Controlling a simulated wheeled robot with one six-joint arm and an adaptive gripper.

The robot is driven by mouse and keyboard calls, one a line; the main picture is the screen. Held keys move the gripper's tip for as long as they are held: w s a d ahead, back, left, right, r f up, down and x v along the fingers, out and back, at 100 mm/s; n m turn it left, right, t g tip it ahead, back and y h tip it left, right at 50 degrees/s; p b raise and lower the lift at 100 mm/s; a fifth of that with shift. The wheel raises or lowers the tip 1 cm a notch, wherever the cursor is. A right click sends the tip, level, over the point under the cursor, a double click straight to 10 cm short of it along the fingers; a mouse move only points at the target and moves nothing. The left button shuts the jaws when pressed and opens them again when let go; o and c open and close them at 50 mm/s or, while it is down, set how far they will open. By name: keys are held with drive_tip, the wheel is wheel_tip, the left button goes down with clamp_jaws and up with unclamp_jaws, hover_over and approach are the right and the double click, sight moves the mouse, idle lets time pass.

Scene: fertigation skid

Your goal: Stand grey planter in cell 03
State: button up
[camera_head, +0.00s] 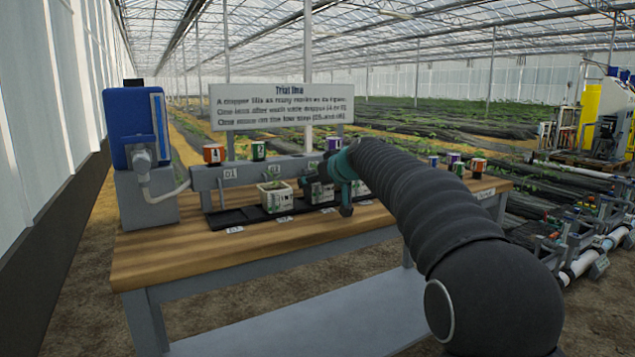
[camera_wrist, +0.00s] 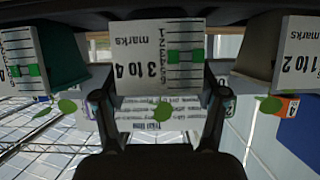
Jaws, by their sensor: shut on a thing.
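My gripper (camera_head: 326,182) reaches over the bench to the row of planters. In the head view this planter (camera_head: 321,193) is upright at the low tray (camera_head: 235,217), by the third tag from the left, too small to read. Whether its base touches the tray is unclear.
A grey-beige planter (camera_wrist: 262,50), labelled "1 to 2 marks", and a dark green planter (camera_wrist: 65,55) stand close on either side. A grey rail (camera_head: 208,178) with coloured cups runs behind. A blue unit (camera_head: 128,118) and a sign (camera_head: 280,106) stand at the back.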

drive_tip(key=shift+f, duration=0.15)
drive_tip(key=o, duration=1.2)
drive_tip(key=shift+r, duration=0.25)
drive_tip(key=b+v, duration=0.1)
drive_tip(key=v, duration=1.1)
drive_tip(key=shift+f, duration=0.1)
drive_tip(key=shift+s, duration=0.1)
drive_tip(key=s+d+f+m+g+h, duration=0.1)
drive_tip(key=s+d+f+m+h, duration=0.1)
drive_tip(key=s+d+f, duration=0.3)
drive_tip(key=s+d+f+m+g+h, duration=0.2)
drive_tip(key=s+d+f, duration=0.4)
drive_tip(key=s+f, duration=0.7)
drive_tip(key=s+d+f+m+g+h, duration=0.2)
drive_tip(key=s+d+f, duration=0.3)
drive_tip(key=s, duration=1.7)
drive_tip(key=shift+s+d+f+m+h, duration=0.1)
drive_tip(key=shift+d+f+m+h, duration=0.1)
drive_tip(key=shift+f, duration=0.55)
drive_tip(key=shift+s+d+f+m+h, duration=0.1)
drive_tip(key=shift+f+h, duration=0.1)
drive_tip(key=shift+f, duration=0.55)
drive_tip(key=shift+s+d+f+m+h, duration=0.1)
drive_tip(key=shift+s+f+h, duration=0.1)
drive_tip(key=shift+f, duration=0.55)
